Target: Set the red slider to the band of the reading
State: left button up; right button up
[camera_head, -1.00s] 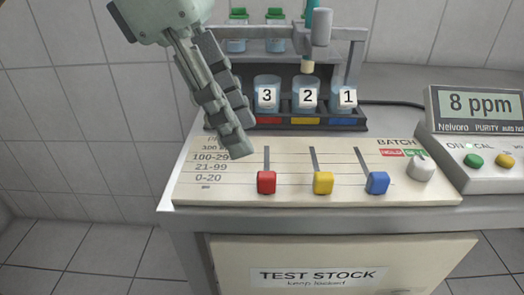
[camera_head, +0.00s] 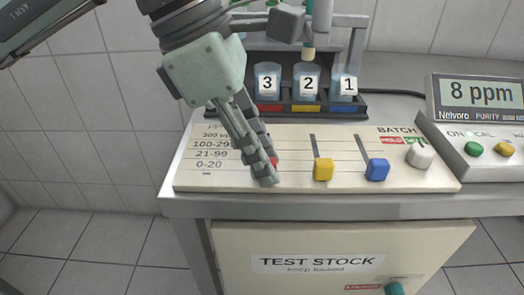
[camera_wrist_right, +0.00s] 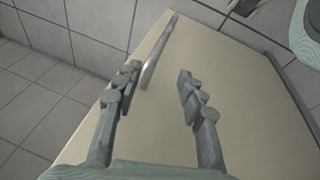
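The red slider (camera_head: 274,161) is on the cream board (camera_head: 225,180), mostly hidden behind my left gripper (camera_head: 268,172); only a sliver shows. My left gripper points down at it, its fingers overlapping edge-on, so their gap and any contact cannot be told. The printed bands, including 0-20 (camera_head: 211,164) and 21-99 (camera_head: 212,153), are left of the slots. The yellow slider (camera_head: 323,169) and blue slider (camera_head: 377,169) sit low in their slots. The meter display (camera_head: 482,93) reads 8 ppm. My right gripper (camera_wrist_right: 157,75) is open and empty in the right wrist view.
Beakers 3 (camera_head: 267,82), 2 (camera_head: 307,80) and 1 (camera_head: 343,82) stand in a rack behind the board. A white BATCH knob (camera_head: 421,155) is at its right. In the right wrist view, a metal bar (camera_wrist_right: 158,50) lies beyond my right gripper's fingers.

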pick_arm(q)
grip_shut()
jog(key=shift+w, duration=0.1)
pick_arm(e)
jog(key=shift+f, duration=0.1)
pick_arm(q)
jog(key=shift+w+f+b, duration=0.1)
jog(key=shift+w+b, duration=0.15)
jog(key=shift+b, duration=0.1)
jog(key=shift+w+b, duration=0.35)
jog(key=shift+w, duration=0.45)
jog(key=o, duration=0.5)
grip_release()
pick_arm(e)
jog(key=v, duration=0.3)
jog(key=shift+d+r, duration=0.3)
pick_arm(q)
jog(key=shift+r, duration=0.2)
jog(key=v, duration=1.2)
jog(key=shift+f, duration=0.1)
